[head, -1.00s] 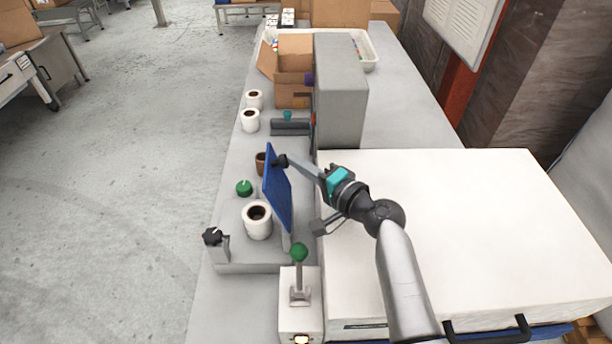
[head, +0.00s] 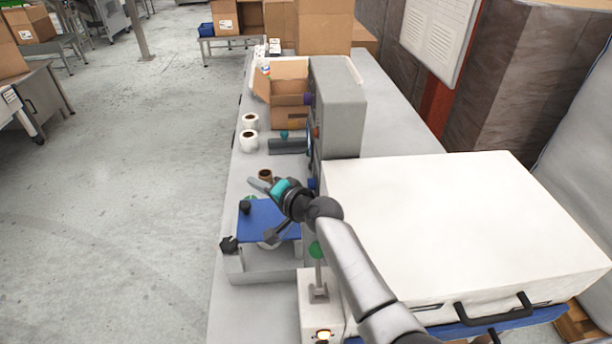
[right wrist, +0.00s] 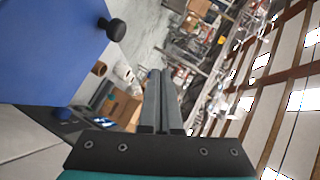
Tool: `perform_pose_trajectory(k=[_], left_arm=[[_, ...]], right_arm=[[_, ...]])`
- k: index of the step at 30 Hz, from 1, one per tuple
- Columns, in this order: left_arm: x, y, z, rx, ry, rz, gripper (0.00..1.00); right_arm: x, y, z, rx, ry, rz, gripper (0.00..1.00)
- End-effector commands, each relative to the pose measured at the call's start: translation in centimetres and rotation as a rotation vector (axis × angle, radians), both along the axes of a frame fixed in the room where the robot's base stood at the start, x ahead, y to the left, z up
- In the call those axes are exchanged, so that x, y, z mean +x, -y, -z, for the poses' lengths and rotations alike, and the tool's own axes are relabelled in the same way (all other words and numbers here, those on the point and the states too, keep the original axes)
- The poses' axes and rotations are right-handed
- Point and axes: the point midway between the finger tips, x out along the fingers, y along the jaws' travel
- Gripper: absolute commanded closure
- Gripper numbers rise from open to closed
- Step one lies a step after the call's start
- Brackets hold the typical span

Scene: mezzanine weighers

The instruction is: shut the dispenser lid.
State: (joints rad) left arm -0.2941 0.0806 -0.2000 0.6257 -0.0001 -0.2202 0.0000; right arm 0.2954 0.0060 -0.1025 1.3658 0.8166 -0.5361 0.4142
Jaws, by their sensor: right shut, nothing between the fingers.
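I cannot tell whether the lid is seated fully. My right gripper (head: 259,186) is shut and empty, above and just beyond the lid's far side. In the right wrist view the closed fingers (right wrist: 160,92) are clear of the blue lid (right wrist: 50,45) and its knob (right wrist: 117,29) at upper left. My left gripper is out of view.
A large white case (head: 460,220) with a black handle stands right of the dispenser. A green-knobbed lever box (head: 318,300) is in front. A grey machine (head: 340,110), white rolls (head: 249,140) and an open carton (head: 288,115) stand farther back.

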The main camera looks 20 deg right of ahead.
Motion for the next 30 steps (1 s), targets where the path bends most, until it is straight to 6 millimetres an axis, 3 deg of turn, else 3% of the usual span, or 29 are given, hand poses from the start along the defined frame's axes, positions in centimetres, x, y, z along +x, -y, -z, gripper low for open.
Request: perform_pose_trajectory(k=[10,15,30], left_arm=[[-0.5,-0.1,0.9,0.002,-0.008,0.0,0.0],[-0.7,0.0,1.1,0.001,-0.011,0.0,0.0],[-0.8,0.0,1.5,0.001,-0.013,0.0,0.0]], right_arm=[[0.5,-2.0,2.7,0.001,-0.001,-0.001,1.0],[0.7,-3.0,3.7,-0.093,-0.017,-0.001,1.0],[0.9,-3.9,5.7,-0.126,-0.025,0.0,1.0]])
